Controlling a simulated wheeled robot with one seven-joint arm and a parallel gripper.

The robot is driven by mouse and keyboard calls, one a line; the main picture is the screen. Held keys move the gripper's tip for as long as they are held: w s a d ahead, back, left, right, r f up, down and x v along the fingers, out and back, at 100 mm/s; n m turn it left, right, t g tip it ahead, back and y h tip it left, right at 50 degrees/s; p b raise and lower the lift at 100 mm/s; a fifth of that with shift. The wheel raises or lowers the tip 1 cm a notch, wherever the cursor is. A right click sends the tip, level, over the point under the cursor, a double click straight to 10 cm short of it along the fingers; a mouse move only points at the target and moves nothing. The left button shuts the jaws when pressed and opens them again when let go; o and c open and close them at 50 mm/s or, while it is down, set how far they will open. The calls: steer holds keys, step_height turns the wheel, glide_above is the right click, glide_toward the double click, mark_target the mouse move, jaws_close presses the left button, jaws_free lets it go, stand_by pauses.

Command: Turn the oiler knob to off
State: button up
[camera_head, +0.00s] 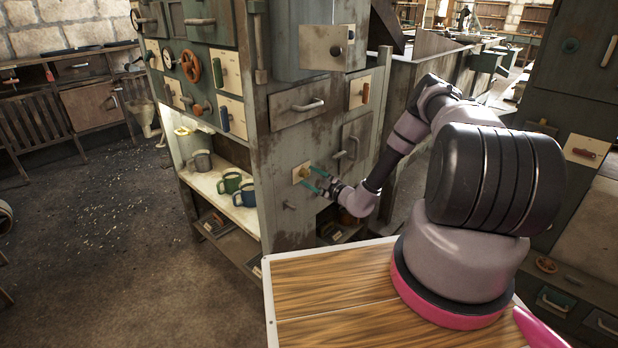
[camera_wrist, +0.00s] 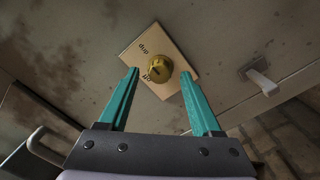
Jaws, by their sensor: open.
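The oiler knob (camera_wrist: 159,69) is a round brass knob on a cream plate (camera_wrist: 135,50) fixed to the cabinet face. The plate bears the words "drip" and "off", and a dark pointer mark shows on the knob. In the head view the brass knob (camera_head: 305,172) is small, at the cabinet's side. My gripper (camera_wrist: 160,74) has two teal fingers, open, one on each side of the knob, with visible gaps between them and it. My gripper also shows in the head view (camera_head: 313,180), close to the plate. How far the fingertips stand from the plate cannot be told.
A grey lever handle (camera_wrist: 262,82) sticks out to the right of the plate, and another handle (camera_wrist: 35,138) is at lower left. In the head view, mugs (camera_head: 230,182) stand on a shelf left of my gripper. Drawers and handles (camera_head: 308,105) lie above.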

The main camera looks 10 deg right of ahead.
steer(key=shift+w+a, duration=0.25)
steer(key=shift+w, duration=0.1)
jaws_close()
